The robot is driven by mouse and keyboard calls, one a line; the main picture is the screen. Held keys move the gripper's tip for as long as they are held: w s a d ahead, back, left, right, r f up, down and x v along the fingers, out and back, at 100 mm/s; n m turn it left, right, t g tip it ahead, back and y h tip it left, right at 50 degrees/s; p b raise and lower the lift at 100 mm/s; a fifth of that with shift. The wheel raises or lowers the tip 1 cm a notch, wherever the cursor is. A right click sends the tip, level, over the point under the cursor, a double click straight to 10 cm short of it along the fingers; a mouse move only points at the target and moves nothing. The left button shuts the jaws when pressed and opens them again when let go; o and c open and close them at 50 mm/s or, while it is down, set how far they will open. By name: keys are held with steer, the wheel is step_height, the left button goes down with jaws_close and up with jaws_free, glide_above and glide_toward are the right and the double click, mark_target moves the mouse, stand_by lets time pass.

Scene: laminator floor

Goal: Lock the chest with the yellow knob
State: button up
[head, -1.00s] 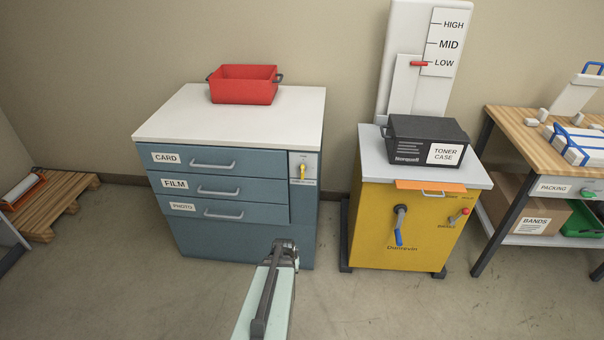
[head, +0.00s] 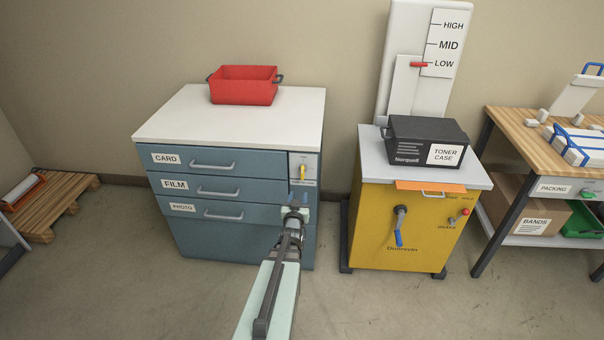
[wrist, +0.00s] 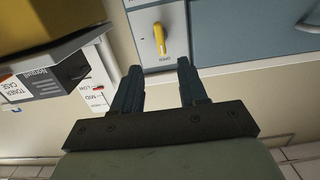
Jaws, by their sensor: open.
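The blue-grey chest (head: 238,245) has a white top and several drawers labelled CARD, FILM and PHOTO, all flush with the front. The yellow knob (head: 303,173) sits on a pale panel (head: 311,160) at the upper right of the chest's front. In the wrist view the knob (wrist: 159,38) lies just beyond my fingertips, its long grip close to in line with the fingers. My gripper (head: 297,196) is in front of the chest, just below the knob. In the wrist view my gripper (wrist: 157,68) is open and empty, apart from the knob. The small lettering by the knob is unreadable.
A red bin (head: 244,86) stands on the chest. To the right is a yellow machine (head: 375,250) with a crank handle (head: 399,225) and a black toner case (head: 420,135) on top. A wooden pallet (head: 62,205) lies at left. The floor before the chest is clear.

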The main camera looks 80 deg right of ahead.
mark_target(302, 172)
steer(key=shift+h, duration=0.4)
steer(key=d, duration=0.4)
steer(key=d+r, duration=0.1)
steer(key=d, duration=0.9)
steer(key=shift+r, duration=0.15)
steer(key=shift+a, duration=0.1)
jaws_close()
